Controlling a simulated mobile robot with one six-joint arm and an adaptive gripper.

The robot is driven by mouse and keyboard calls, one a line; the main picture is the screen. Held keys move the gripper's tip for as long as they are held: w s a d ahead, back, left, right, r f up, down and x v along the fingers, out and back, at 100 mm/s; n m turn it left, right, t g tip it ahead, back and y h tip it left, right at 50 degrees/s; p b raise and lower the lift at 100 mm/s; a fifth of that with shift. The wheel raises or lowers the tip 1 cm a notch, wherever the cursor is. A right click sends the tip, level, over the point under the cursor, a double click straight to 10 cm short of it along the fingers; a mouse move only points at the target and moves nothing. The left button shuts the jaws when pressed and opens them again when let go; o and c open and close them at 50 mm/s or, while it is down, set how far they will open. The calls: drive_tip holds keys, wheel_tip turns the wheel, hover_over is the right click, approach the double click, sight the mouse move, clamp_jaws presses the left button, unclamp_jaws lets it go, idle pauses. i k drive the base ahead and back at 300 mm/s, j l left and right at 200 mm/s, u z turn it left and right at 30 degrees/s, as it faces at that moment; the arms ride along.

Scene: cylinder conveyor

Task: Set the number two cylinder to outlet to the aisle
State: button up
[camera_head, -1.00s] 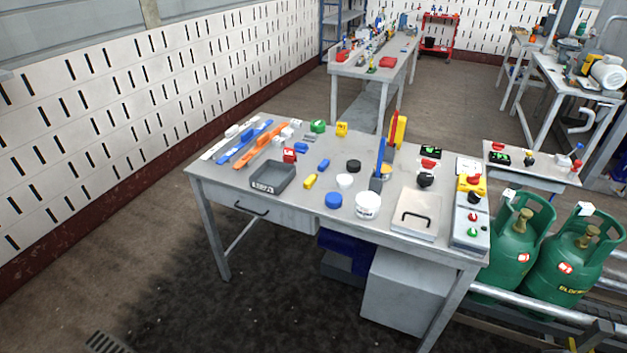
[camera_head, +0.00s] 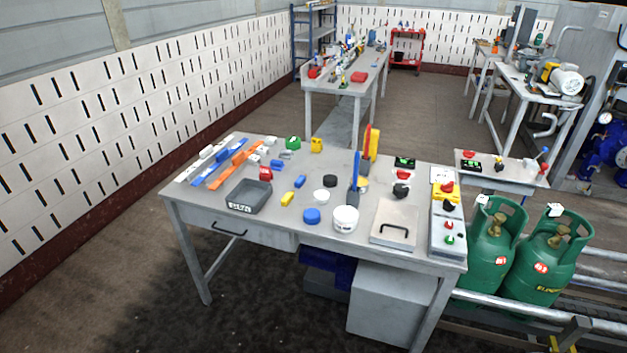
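Two green gas cylinders stand upright side by side on the conveyor at the right, beside the workbench. The left cylinder (camera_head: 487,262) and the right cylinder (camera_head: 541,270) each carry a red-and-white round label and a white tag on the collar. The numbers on them are too small to read. A control box (camera_head: 447,238) with red, green and black controls and a yellow-backed red switch (camera_head: 445,188) sits on the bench's right edge. Which control sets the outlet cannot be told. My gripper is not in view.
The grey workbench (camera_head: 285,215) holds a grey bin (camera_head: 248,196), a white tub (camera_head: 345,219), a handled metal plate (camera_head: 394,224) and several small parts. Conveyor rails (camera_head: 525,308) run at the lower right. A second bench (camera_head: 340,88) stands behind. Floor at the left is clear.

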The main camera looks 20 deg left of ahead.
sight(543, 265)
drive_tip(key=i+l, duration=0.3)
drive_tip(key=i, duration=0.15)
drive_tip(key=i+l+z, duration=0.15)
drive_tip(key=i+l, duration=0.45)
drive_tip(key=i, duration=0.25)
drive_tip(key=i+l+z, duration=0.15)
drive_tip(key=i, duration=0.3)
drive_tip(key=i+l, duration=0.3)
drive_tip(key=i, duration=0.2)
drive_tip(key=l+z, duration=0.05)
